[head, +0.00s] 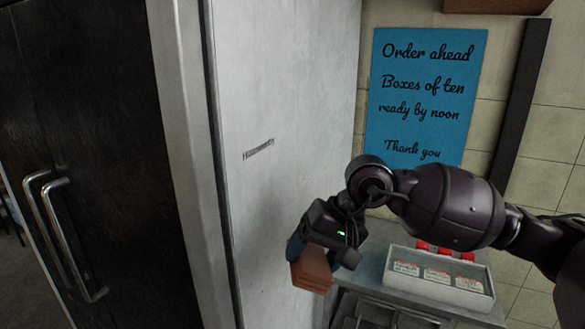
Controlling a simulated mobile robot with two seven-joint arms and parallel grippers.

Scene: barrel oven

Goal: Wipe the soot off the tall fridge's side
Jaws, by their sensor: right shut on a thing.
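The tall fridge has dark doors and a pale grey side panel (280,90) that faces me. A short dark ribbed mark (258,149) is on the panel at mid height; I cannot tell whether it is soot or a fitting. Other grey specks on the panel are faint. My right gripper (303,250) is shut on a brown block (312,270), which looks like a wiping pad. It is in front of the panel's lower right part; I cannot tell whether the block touches it. The gripper hides part of the panel's edge. My left gripper is out of view.
A counter (375,252) stands right of the fridge, below my right arm. It bears a pale box (440,282) with labelled, red-topped items. A blue sign (425,90) hangs on the tiled wall. Two metal handles (70,240) stick out from the fridge doors.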

